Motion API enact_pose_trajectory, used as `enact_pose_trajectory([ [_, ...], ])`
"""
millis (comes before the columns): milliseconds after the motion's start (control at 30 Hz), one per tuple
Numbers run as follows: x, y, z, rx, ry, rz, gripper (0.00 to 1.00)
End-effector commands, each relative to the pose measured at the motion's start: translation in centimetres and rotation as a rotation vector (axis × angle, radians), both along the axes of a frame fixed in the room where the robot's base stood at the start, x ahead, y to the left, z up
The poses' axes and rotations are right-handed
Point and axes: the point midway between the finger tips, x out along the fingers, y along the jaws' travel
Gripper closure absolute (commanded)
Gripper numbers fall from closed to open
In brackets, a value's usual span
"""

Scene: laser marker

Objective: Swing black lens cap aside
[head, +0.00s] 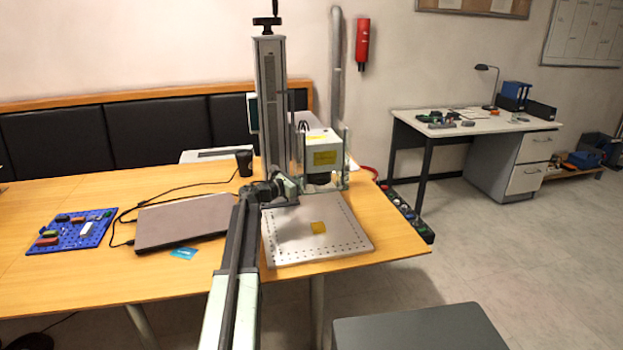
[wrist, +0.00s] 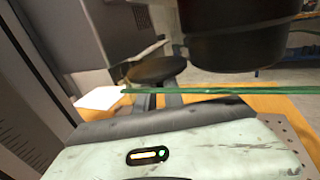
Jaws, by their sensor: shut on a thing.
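The laser head (head: 325,150), a white box with a yellow label, hangs on the column, with its black lens barrel (head: 319,180) underneath. The barrel is large at the upper right of the wrist view (wrist: 240,38). A flat, round black lens cap (wrist: 156,70) shows left of and below the barrel, apart from it in the picture. My gripper (wrist: 158,101) is at the cap, its fingers shut on it; the exact contact is partly hidden. In the head view my gripper (head: 290,188) is just left of the barrel. The barrel's underside is hidden.
A perforated plate (head: 285,250) with a small yellow piece (head: 318,227) lies below the laser head. The column (head: 271,100) stands close behind my arm. A laptop (head: 183,222), a black cup (head: 244,162) and a blue board (head: 72,231) are left on the table.

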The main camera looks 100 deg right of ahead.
Motion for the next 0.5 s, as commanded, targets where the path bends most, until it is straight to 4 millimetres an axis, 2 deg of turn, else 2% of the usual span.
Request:
enact_pose_trajectory([
  [33, 0.37, -0.52, 0.12, 0.000, 0.004, 0.015, 1.00],
  [367, 0.11, -0.55, 0.19, 0.000, 0.007, 0.012, 1.00],
  [400, 0.10, -0.55, 0.20, 0.000, 0.007, 0.012, 0.82],
  [467, 0.05, -0.51, 0.19, 0.000, 0.006, 0.010, 0.67],
  [500, 0.01, -0.46, 0.18, 0.000, 0.006, 0.009, 0.67],
])
